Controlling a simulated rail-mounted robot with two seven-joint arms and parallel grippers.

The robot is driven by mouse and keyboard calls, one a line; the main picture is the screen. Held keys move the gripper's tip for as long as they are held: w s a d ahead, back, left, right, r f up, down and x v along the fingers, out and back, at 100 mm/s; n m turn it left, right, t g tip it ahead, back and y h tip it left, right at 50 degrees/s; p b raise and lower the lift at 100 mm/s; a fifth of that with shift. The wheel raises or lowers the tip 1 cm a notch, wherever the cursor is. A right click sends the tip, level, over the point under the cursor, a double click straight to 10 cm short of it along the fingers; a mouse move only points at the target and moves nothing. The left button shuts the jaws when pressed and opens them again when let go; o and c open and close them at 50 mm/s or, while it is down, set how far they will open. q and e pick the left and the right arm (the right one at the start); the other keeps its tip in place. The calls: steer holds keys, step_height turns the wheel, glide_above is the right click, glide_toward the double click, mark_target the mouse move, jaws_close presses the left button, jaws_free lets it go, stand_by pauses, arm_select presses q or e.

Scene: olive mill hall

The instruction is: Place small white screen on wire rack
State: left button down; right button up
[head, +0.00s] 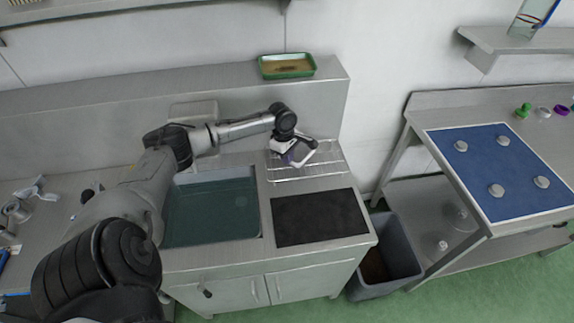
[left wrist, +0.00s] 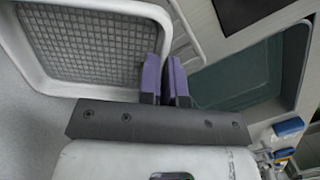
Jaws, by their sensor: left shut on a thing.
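My left gripper (head: 291,160) is over the left part of the wire rack (head: 326,172), behind the black mat. Its purple fingers (left wrist: 165,80) are shut on the white frame of the small white screen (left wrist: 85,45). In the left wrist view the screen's grey mesh and rounded white rim fill the upper left. In the head view only a bit of the screen shows beside the gripper, and it looks tilted. I cannot tell whether the screen touches the rack. My right gripper is not in view.
A sink basin (head: 212,210) lies left of the rack and a black mat (head: 320,216) in front of it. A green tray (head: 287,76) sits on the ledge behind. A grey bin (head: 408,245) stands right of the counter, before a table with a blue mat (head: 497,170).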

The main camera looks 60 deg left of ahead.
arm_select(q)
steer(key=shift+f+b, duration=0.35)
steer(key=shift+f, duration=1.65)
steer(key=c, duration=1.3)
jaws_free()
steer(key=shift+r, duration=0.1)
steer(key=r, duration=0.3)
steer(key=r+p, duration=0.1)
steer(key=r, duration=0.3)
steer(key=a+r, duration=0.1)
steer(key=r, duration=0.2)
steer(key=shift+s+r+p, duration=0.2)
steer(key=shift+s+p, duration=0.05)
steer(key=shift+p, duration=0.05)
steer(key=shift+a+r, duration=0.1)
steer(key=shift+r, duration=0.6)
